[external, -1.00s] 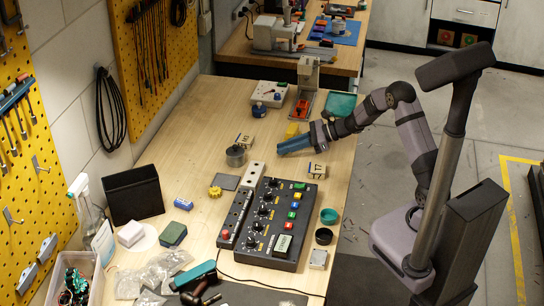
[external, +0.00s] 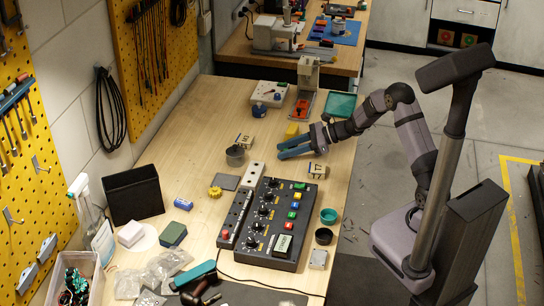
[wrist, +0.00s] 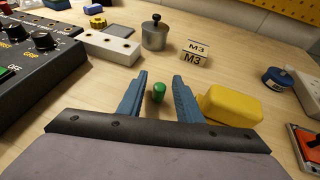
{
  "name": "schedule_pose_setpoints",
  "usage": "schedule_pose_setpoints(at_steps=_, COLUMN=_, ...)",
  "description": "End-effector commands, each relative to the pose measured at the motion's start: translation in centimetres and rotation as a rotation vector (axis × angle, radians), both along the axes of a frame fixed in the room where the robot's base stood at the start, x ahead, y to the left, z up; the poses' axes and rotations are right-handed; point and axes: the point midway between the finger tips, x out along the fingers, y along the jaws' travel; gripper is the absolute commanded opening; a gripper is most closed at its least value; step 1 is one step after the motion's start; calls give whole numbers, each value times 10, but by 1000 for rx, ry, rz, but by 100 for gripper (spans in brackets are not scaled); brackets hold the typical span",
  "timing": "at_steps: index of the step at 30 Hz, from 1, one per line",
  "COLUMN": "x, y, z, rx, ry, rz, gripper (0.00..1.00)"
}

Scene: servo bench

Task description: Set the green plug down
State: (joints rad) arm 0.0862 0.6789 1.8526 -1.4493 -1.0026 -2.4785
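The green plug (wrist: 158,92) shows in the wrist view as a small green cylinder, between the two blue fingers of my gripper (wrist: 160,86). There is a visible gap between the plug and each finger. It looks to be standing on the wooden table, though its lower end is hard to make out. In the external view my gripper (external: 280,150) is low over the table with its fingers apart. I cannot make out the plug in that view.
A yellow block (wrist: 232,106) lies close to the right finger. A grey pot with a black knob (wrist: 155,34) and an M3 label block (wrist: 194,53) stand ahead. The black control box (external: 275,228) is nearer the camera in the external view, beside a small marked block (external: 318,171).

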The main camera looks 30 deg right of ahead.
Motion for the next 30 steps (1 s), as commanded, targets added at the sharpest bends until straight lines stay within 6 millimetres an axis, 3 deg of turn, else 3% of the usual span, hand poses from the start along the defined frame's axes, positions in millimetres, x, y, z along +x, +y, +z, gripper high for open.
schedule_pose_setpoints(at_steps=5, x=0, y=0, z=6, rx=0, ry=0, rz=0, gripper=32)
schedule_pose_setpoints(at_steps=21, x=-41, y=-73, z=36, rx=-1, ry=-2, rz=-3, gripper=32)
schedule_pose_setpoints(at_steps=30, x=-54, y=-95, z=48, rx=1, ry=-1, rz=-1, gripper=32)
